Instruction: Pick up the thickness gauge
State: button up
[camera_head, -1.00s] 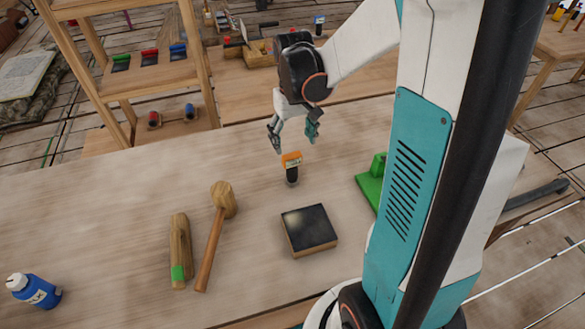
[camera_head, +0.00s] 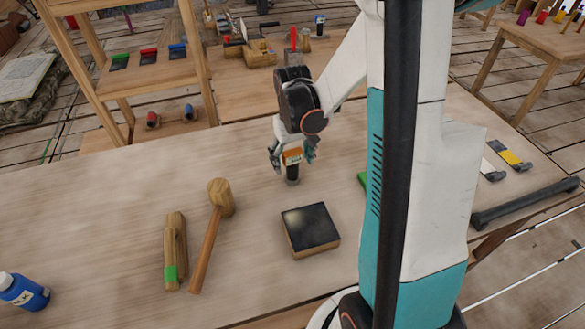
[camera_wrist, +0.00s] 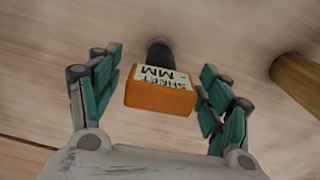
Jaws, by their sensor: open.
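The thickness gauge (camera_head: 292,158) has an orange block top with a pale label and a dark lower part, and it stands upright on the wooden table. The wrist view shows its orange block (camera_wrist: 160,93) and a label reading "SHEET MM". My gripper (camera_head: 292,154) is open with its teal fingers on either side of the orange block. The lower part of the gauge is partly hidden behind the block there.
A black-topped square block (camera_head: 311,229) lies in front of the gauge. A wooden mallet (camera_head: 215,220) and a wooden piece with a green band (camera_head: 175,250) lie to the left. A blue bottle (camera_head: 24,291) is at the far left. My arm covers most of a green object (camera_head: 362,180).

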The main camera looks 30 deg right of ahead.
jog(key=shift+r, duration=0.1)
jog(key=c, duration=1.3)
jog(key=shift+o, duration=0.2)
